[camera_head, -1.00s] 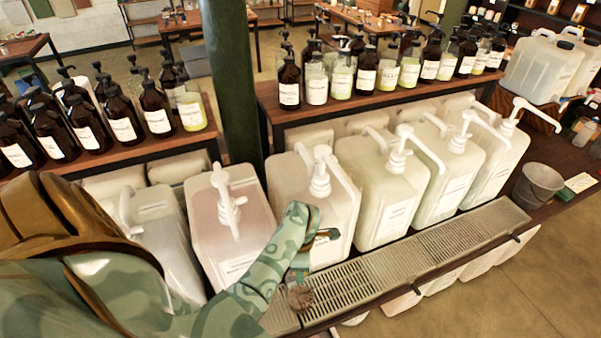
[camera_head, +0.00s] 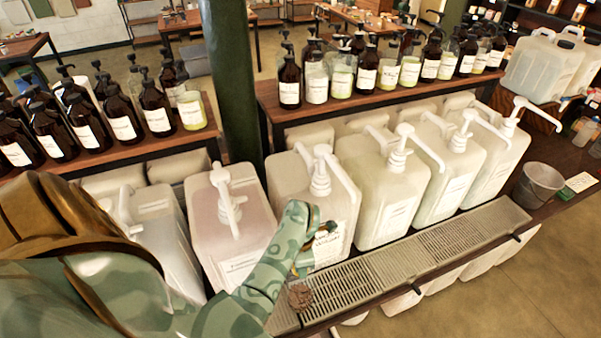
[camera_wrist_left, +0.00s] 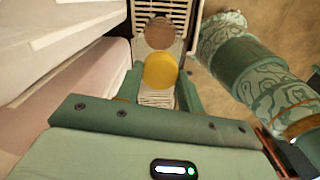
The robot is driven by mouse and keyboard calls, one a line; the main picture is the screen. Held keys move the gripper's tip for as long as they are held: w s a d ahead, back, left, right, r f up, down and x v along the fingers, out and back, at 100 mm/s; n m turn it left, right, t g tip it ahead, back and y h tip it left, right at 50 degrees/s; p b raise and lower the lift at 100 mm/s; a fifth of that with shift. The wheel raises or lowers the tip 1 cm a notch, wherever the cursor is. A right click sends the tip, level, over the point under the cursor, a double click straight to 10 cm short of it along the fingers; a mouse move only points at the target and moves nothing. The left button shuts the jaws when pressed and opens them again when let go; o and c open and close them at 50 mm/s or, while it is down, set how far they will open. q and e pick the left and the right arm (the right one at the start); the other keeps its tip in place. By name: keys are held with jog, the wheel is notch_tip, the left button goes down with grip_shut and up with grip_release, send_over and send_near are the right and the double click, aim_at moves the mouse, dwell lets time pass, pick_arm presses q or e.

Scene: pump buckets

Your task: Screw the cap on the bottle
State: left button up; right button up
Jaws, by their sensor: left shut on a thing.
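My left gripper (camera_head: 322,232) is in front of a white pump container, above the drip tray. In the left wrist view its fingers (camera_wrist_left: 160,88) are shut on a round yellow thing (camera_wrist_left: 160,70), seen end-on. I cannot tell whether this is the cap or part of the bottle. A brown round thing (camera_head: 300,296) is at the drip tray, below the gripper. It also shows just beyond the yellow thing in the left wrist view (camera_wrist_left: 159,33). I cannot tell whether the two touch. My right gripper is not seen.
White pump containers (camera_head: 392,200) stand in a row behind the slotted metal drip tray (camera_head: 375,270). Brown pump bottles (camera_head: 155,108) crowd the wooden shelves behind. A grey bucket (camera_head: 538,184) stands at the right. Open floor (camera_head: 520,280) lies in front.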

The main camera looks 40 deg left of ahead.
pick_arm(q)
jog(key=shift+r+m+p, duration=0.15)
jog(key=shift+m+p, duration=0.45)
jog(key=shift+m, duration=0.5)
jog(key=m+p, duration=0.1)
jog(key=m, duration=0.3)
jog(key=shift+m+p, duration=0.3)
jog(key=m+p, duration=0.1)
jog(key=m, duration=0.3)
jog(key=m+p, duration=0.1)
jog(key=m, duration=0.3)
jog(key=shift+f, duration=0.2)
jog(key=o, duration=1.1)
